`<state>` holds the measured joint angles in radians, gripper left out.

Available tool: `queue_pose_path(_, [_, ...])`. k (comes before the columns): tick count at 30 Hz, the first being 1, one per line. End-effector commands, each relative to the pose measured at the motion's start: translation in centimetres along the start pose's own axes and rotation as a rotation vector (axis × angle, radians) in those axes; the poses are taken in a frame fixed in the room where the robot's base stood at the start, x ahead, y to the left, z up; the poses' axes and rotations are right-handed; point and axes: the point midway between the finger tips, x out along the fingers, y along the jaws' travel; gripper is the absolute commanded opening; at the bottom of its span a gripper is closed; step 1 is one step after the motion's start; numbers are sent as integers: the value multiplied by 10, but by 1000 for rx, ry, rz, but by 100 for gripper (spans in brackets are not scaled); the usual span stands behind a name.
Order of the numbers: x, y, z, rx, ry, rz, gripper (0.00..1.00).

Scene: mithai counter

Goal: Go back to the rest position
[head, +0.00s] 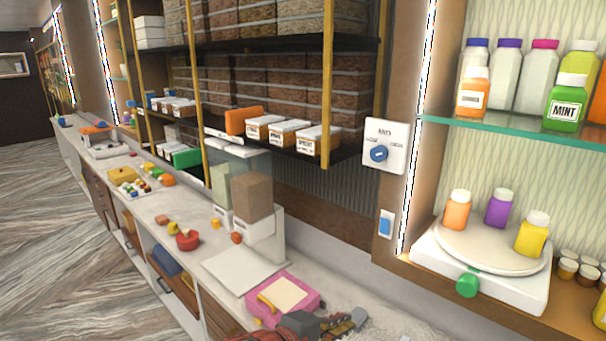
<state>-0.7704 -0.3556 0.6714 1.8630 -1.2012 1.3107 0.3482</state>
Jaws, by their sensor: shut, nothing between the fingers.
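My gripper (354,318) shows at the bottom edge of the head view, low over the near end of the white counter (390,326). Its fingers are shut with nothing between them and point to the right. Part of my arm is cut off by the bottom edge. A pink box (258,304) with a pale top and a yellow item on it lies just behind and left of my gripper. I cannot tell whether the gripper touches it.
A white board (240,268) lies behind the pink box. A dispenser (262,225) stands beside it. A wall dial (386,145) is above the counter. At right, a glass shelf (500,128) holds bottles above a white turntable (490,280). Open floor (70,240) is at left.

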Motion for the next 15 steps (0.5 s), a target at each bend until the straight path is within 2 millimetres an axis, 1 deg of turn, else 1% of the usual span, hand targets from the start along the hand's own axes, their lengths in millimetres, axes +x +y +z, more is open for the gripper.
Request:
queue_pose_path(1, [-1,-22,13,1,4,-99,0])
queue_pose_path(3, [0,-53,32,17,5,-243,0])
queue_pose_path(6, [-5,-93,60,91,12,-446,0])
queue_pose_path(9, [-16,-124,84,214,31,-630,0])
queue_pose_path(11, [-24,-139,96,316,49,-729,0])
queue_pose_path(12, [-29,-145,103,395,63,-787,0])
queue_pose_path(15, [-39,-154,116,593,92,-891,0])
